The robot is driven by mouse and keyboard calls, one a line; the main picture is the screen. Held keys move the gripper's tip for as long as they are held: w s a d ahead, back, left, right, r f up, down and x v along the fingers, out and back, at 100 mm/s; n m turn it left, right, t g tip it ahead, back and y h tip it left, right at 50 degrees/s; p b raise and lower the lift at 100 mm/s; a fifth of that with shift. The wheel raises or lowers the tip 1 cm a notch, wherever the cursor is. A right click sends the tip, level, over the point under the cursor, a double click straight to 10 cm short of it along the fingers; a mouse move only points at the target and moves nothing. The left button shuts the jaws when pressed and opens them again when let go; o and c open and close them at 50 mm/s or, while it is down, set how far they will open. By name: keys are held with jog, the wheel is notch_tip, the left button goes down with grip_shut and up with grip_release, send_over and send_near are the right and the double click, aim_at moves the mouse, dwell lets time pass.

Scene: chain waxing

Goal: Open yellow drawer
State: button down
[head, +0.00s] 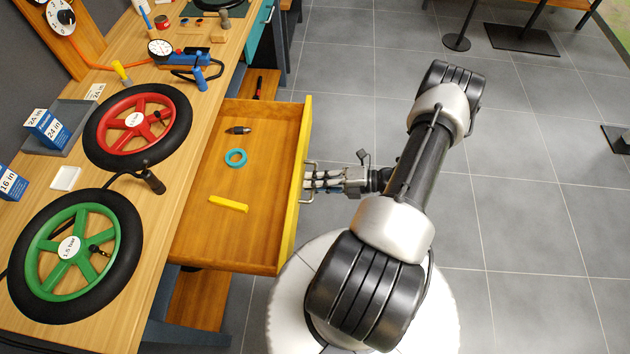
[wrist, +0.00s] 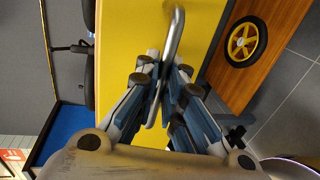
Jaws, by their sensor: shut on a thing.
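The yellow drawer (head: 298,180) is pulled out from the workbench, with its wooden inside in plain view. A dark pointed piece (head: 238,130), a teal ring (head: 236,158) and a yellow bar (head: 228,204) lie in it. My gripper (head: 308,182) is at the outer side of the yellow front. In the wrist view my gripper (wrist: 164,72) is shut on the metal handle (wrist: 175,32), which stands out from the yellow front (wrist: 212,25). Part of the handle is hidden between the fingers.
The workbench top (head: 185,185) holds a red-rimmed wheel (head: 133,122), a green-rimmed wheel (head: 100,232), a blue pump (head: 198,78) and boxes. A teal drawer front (head: 262,28) is farther back. Grey floor (head: 530,140) is open to the right. A yellow wheel (wrist: 243,42) shows in the wrist view.

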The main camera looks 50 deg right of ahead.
jog(key=c, duration=1.7)
grip_release()
jog(key=v, duration=1.2)
